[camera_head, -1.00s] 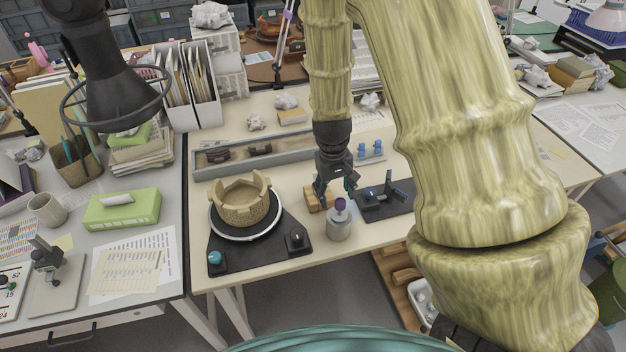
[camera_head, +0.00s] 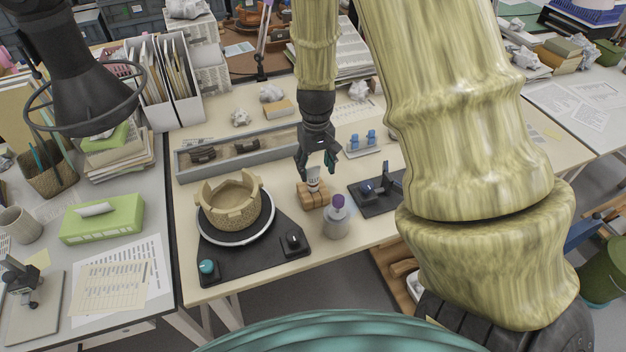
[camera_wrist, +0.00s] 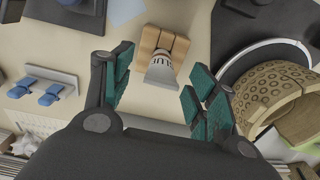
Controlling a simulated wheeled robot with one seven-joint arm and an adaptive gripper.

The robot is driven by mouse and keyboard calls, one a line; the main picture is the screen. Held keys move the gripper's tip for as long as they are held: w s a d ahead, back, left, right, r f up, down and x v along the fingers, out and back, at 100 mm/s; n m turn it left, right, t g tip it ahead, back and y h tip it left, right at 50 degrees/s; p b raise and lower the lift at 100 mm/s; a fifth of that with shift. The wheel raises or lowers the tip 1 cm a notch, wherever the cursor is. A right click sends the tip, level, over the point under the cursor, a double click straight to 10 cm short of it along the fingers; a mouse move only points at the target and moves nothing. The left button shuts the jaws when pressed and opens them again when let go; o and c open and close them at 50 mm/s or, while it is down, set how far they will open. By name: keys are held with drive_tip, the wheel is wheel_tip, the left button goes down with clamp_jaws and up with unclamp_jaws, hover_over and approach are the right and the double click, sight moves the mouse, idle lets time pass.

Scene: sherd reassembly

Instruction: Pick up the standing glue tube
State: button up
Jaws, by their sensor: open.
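The glue tube (camera_head: 313,179) is white with dark print and stands upright in a small wooden block (camera_head: 312,198). In the wrist view the tube (camera_wrist: 161,69) shows ahead of my fingers, roughly midway between them, with the wooden block (camera_wrist: 163,41) beyond it. My gripper (camera_head: 317,165) is open and empty in the head view, just above and behind the tube. In the wrist view my gripper (camera_wrist: 160,93) has its teal finger pads spread on either side of the tube's line, and neither pad visibly touches it.
A jar with a purple cap (camera_head: 337,217) stands close in front of the block. A partly rebuilt pot (camera_head: 229,203) sits on a turntable at left. A dark stand (camera_head: 375,193) is at right, a grey tray (camera_head: 244,154) behind, and blue clips (camera_head: 363,140) farther right.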

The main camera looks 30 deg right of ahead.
sight(314, 174)
drive_tip(key=shift+w+f+p, duration=0.2)
drive_tip(key=shift+f+p, duration=0.1)
drive_tip(key=shift+f, duration=0.65)
drive_tip(key=shift+w+f+p, duration=0.2)
drive_tip(key=shift+f+p, duration=0.1)
drive_tip(key=shift+f, duration=1.4)
drive_tip(key=shift+a, duration=0.1)
drive_tip(key=c, duration=1)
